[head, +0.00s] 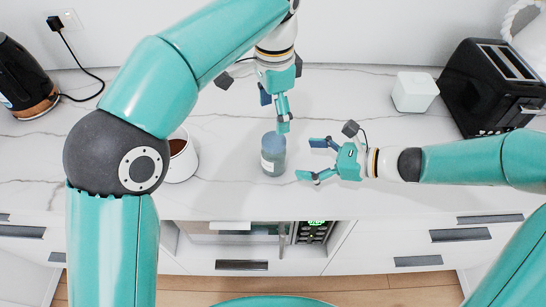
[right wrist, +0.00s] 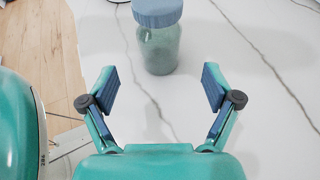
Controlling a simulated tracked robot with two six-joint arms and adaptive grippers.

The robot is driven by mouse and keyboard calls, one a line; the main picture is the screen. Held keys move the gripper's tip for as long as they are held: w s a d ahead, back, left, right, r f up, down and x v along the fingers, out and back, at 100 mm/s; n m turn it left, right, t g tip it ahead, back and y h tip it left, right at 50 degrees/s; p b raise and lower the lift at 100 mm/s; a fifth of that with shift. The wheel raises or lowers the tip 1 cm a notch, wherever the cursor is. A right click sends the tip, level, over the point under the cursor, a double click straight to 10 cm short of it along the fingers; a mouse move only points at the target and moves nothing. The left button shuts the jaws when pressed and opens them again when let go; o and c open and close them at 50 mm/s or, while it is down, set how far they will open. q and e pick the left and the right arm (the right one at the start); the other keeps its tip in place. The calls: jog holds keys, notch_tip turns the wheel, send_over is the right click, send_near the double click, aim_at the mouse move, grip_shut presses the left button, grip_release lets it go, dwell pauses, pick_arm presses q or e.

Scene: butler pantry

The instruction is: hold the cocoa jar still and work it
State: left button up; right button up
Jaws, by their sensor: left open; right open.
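The cocoa jar (head: 273,158) stands upright on the white marble counter, a bluish glass jar with a blue lid and a pale label. In the right wrist view the jar (right wrist: 161,52) stands beyond the fingertips with its lid (right wrist: 157,13) on. My left gripper (head: 282,118) points down just above and behind the lid, its fingers seen nearly edge-on; I cannot tell whether it touches the lid. My right gripper (head: 312,160) is open to the right of the jar, fingers pointing at it. In the right wrist view the right gripper (right wrist: 161,88) has nothing between its fingers.
A white mug (head: 182,160) with brown contents stands left of the jar, partly behind my left arm. A white cube (head: 414,92) and a black toaster (head: 492,85) stand at the back right. A black kettle (head: 24,80) is at the far left. The counter's front edge is close to the jar.

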aim_at(274, 156)
jog(key=x, duration=0.9)
jog(key=shift+w+a+f, duration=0.1)
jog(key=shift+a+f, duration=0.05)
jog(key=shift+a, duration=0.1)
grip_shut()
